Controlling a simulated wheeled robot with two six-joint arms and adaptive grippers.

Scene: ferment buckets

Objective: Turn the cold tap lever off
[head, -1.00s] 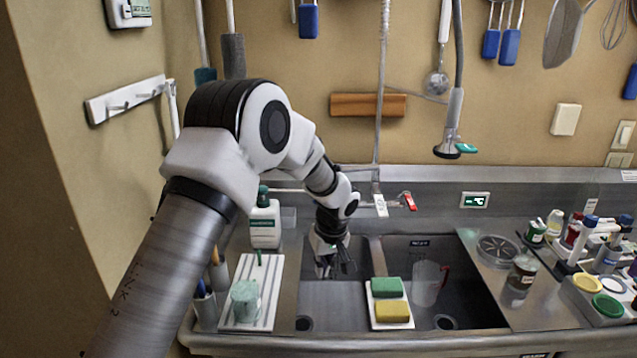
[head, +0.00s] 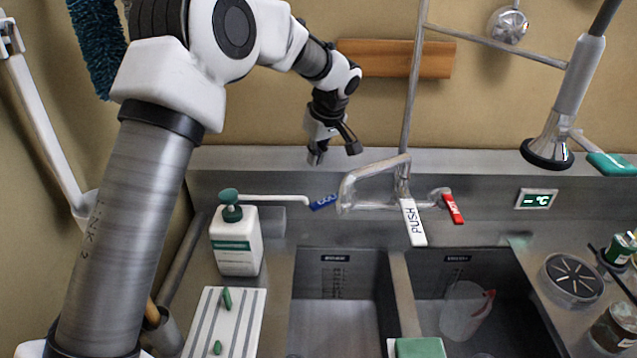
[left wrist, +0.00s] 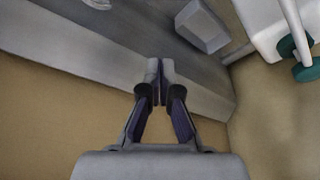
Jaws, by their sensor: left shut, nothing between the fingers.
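The blue cold tap lever (head: 324,202) is at the left end of the metal tap (head: 375,185), above the left basin. It slants slightly, and its lettering is too small to read. The red lever (head: 453,208) is at the tap's right end. My left gripper (head: 335,153) is above the blue lever, apart from it in the head view, and points down near the wall ledge. In the left wrist view its fingertips (left wrist: 160,75) are together with nothing between them. I cannot make out the blue lever in that view. My right gripper is not in view.
A white PUSH lever (head: 413,222) hangs at the tap's middle. A soap bottle (head: 236,245) with a green pump stands left of the blue lever. A spray head (head: 550,140) hangs at right. A jug (head: 465,310) is in the right basin; the left basin looks empty.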

